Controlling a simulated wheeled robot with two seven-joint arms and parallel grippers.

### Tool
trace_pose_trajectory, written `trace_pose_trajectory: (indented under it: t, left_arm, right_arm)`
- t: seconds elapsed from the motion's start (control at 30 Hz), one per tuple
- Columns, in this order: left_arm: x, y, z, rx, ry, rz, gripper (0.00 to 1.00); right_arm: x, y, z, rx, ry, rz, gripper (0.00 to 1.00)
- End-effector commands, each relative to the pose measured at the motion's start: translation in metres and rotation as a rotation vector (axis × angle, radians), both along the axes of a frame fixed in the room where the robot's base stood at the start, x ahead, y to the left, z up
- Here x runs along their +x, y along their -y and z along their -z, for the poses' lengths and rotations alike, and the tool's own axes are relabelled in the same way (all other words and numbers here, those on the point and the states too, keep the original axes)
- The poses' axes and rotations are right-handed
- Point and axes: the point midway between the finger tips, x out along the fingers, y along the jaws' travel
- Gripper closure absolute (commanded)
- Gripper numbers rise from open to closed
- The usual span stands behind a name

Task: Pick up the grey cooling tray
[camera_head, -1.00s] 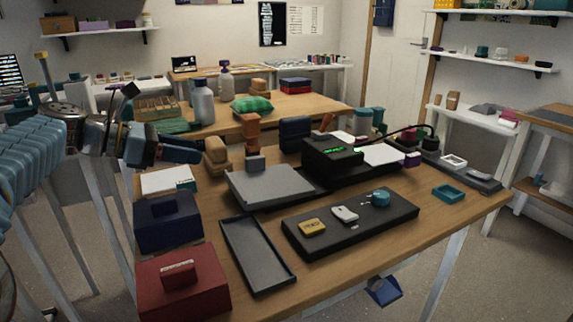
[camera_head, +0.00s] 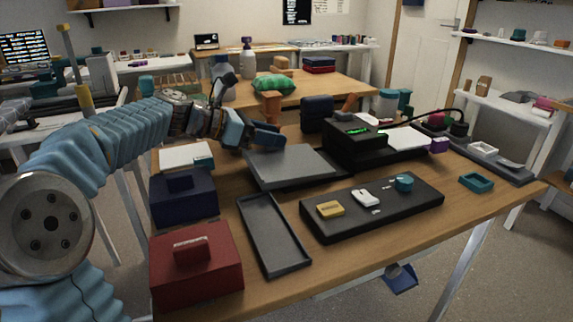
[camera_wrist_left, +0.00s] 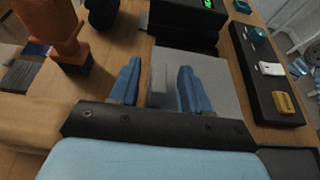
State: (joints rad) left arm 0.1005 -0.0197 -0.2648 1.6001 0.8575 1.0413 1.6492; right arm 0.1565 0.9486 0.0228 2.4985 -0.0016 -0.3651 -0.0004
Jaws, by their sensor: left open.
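Two grey pieces could be the cooling tray. A long, shallow, empty grey tray with a raised rim (camera_head: 272,236) lies at the table's front left. A wide flat grey slab (camera_head: 292,163) lies on a darker base behind it; it also shows in the left wrist view (camera_wrist_left: 215,82). My left gripper (camera_head: 268,138) is open over the slab's far left part. In the left wrist view its blue fingers (camera_wrist_left: 158,72) are apart, with a grey upright shape between them. I cannot tell whether they touch it. My right gripper is not in view.
A dark blue box (camera_head: 184,197) and a red box (camera_head: 195,265) stand left of the long tray. A black board (camera_head: 373,207) with small items lies to its right. A black device with a green display (camera_head: 355,143) and an orange stand (camera_head: 271,108) are near the slab.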

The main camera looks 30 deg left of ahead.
Motion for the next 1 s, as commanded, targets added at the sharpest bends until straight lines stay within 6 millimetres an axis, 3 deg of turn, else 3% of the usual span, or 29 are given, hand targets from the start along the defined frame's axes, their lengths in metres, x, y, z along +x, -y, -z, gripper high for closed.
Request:
trace_pose_trajectory:
  t: [0.27, 0.57, 1.0]
  left_arm:
    - [0.0032, 0.0030, 0.0013, 0.000, 0.002, -0.001, 0.53]
    - [0.0031, 0.0028, 0.0013, 0.000, 0.002, -0.001, 0.99]
    - [0.0031, 0.0028, -0.0049, 0.000, 0.003, 0.000, 1.00]
  right_arm:
    - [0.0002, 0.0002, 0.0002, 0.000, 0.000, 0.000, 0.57]
    - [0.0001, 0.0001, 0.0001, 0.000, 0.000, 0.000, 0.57]
    - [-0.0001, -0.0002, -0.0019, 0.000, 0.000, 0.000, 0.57]
